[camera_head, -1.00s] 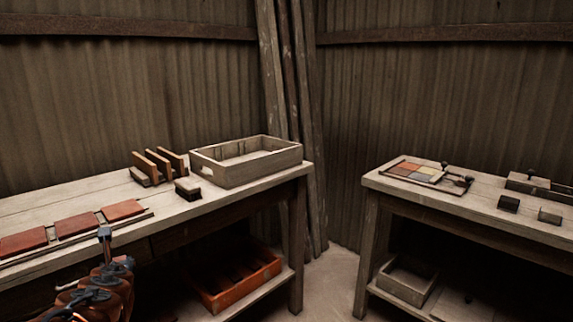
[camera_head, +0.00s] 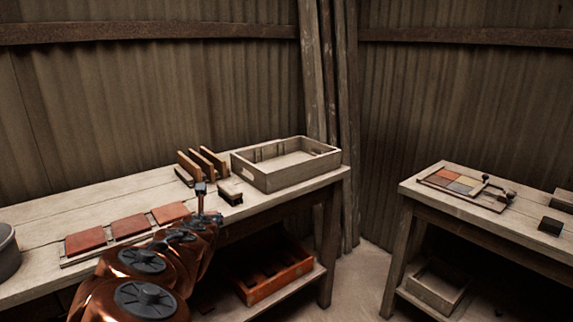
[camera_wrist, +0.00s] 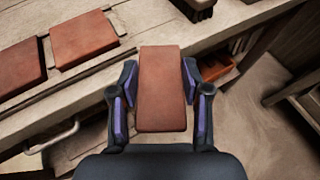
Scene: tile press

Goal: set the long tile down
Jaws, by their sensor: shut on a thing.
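The long tile (camera_wrist: 162,95) is a reddish-brown slab in the middle of the wrist view. My gripper (camera_wrist: 160,76) is shut on it, with a purple-padded finger at each long side. It appears held above and near the bench's front edge; its height is unclear. In the head view my arm reaches over the front of the left bench (camera_head: 40,215), and the held tile cannot be made out there. Three squarer red tiles (camera_head: 130,226) lie in a row on a low wooden board (camera_head: 75,260); two of them show at left in the wrist view (camera_wrist: 82,40).
A rack with upright boards (camera_head: 201,165), a brush (camera_head: 230,190) and an open wooden box (camera_head: 285,178) stand farther along the bench. An orange crate (camera_head: 272,280) sits below. A grey bucket (camera_head: 8,252) is at far left. The right bench (camera_head: 480,220) holds a coloured tile tray (camera_head: 452,183).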

